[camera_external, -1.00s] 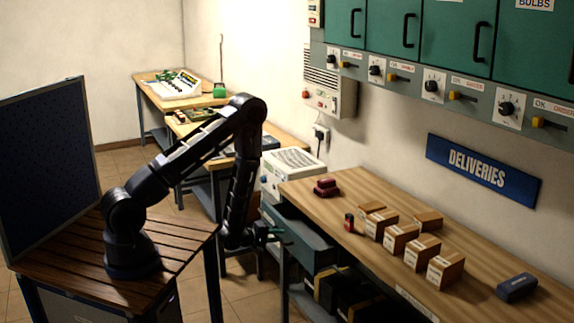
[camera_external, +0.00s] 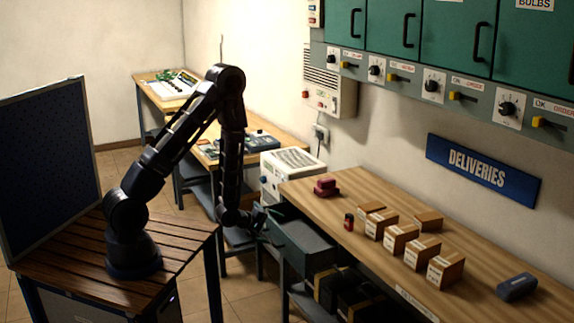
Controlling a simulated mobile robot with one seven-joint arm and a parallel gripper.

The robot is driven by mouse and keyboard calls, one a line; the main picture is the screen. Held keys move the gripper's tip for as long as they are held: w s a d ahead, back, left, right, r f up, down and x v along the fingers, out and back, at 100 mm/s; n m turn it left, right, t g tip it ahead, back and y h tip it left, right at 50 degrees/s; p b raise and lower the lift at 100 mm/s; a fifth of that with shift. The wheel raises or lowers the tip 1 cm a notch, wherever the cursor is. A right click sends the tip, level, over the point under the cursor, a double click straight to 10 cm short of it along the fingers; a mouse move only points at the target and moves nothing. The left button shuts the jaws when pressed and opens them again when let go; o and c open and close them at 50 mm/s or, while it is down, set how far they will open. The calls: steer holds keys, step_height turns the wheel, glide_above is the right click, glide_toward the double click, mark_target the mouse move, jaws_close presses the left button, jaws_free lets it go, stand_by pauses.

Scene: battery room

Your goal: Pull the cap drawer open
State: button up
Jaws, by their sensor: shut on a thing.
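The cap drawer (camera_external: 315,258) is a dark teal drawer under the left end of the wooden deliveries bench. It stands pulled out towards my side, and I look into its open top. Its inside looks like a bare grey floor. My gripper (camera_external: 262,218) is at the drawer's front end, shut on its handle. The handle itself and the fingertips are small, dark and mostly hidden.
The bench top (camera_external: 345,190) holds several small cartons (camera_external: 399,238), dark red blocks (camera_external: 326,187) and a dark blue case (camera_external: 516,287). Dark boxes (camera_external: 345,290) sit beneath. A white machine (camera_external: 290,172) stands behind the drawer.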

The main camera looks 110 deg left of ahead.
steer(key=r+t+y, duration=0.1)
steer(key=r, duration=0.2)
steer(key=w+a+r+t+y, duration=0.1)
steer(key=r, duration=0.3)
steer(key=w+a+r+t+y, duration=0.1)
steer(key=r, duration=0.2)
steer(key=shift+r, duration=0.4)
steer(key=c, duration=0.9)
steer(key=shift+w+a+r, duration=0.1)
steer(key=shift+w+r, duration=0.05)
steer(key=shift+r, duration=0.1)
steer(key=c, duration=0.5)
steer(key=shift+s+r, duration=0.2)
steer(key=shift+r, duration=1.7)
steer(key=shift+c, duration=0.2)
